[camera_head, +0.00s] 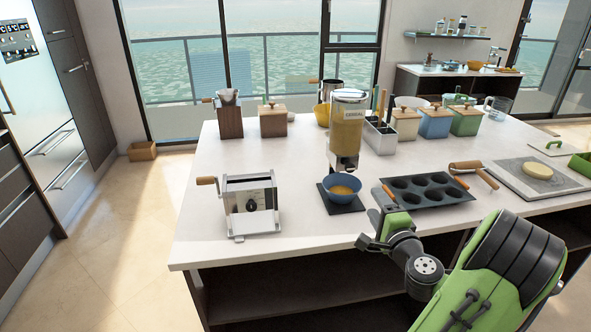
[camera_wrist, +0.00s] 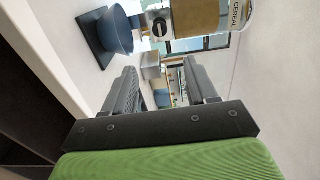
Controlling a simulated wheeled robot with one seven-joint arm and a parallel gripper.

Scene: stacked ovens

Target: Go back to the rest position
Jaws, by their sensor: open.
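My gripper (camera_head: 381,207) is at the counter's front edge in the head view, right of the blue bowl and in front of the dark muffin tray. In the wrist view my gripper (camera_wrist: 160,75) shows two dark fingers spread wide with nothing held between them. The arm is bent, with its green links at the lower right of the head view. The fingertips are partly hard to make out in the head view.
A cereal dispenser (camera_head: 346,128) stands over a blue bowl (camera_head: 341,188) just left of my gripper. A muffin tray (camera_head: 428,201), a rolling pin (camera_head: 474,174) and a pasta machine (camera_head: 250,204) are on the white counter (camera_head: 300,225). Open floor (camera_head: 115,235) lies left.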

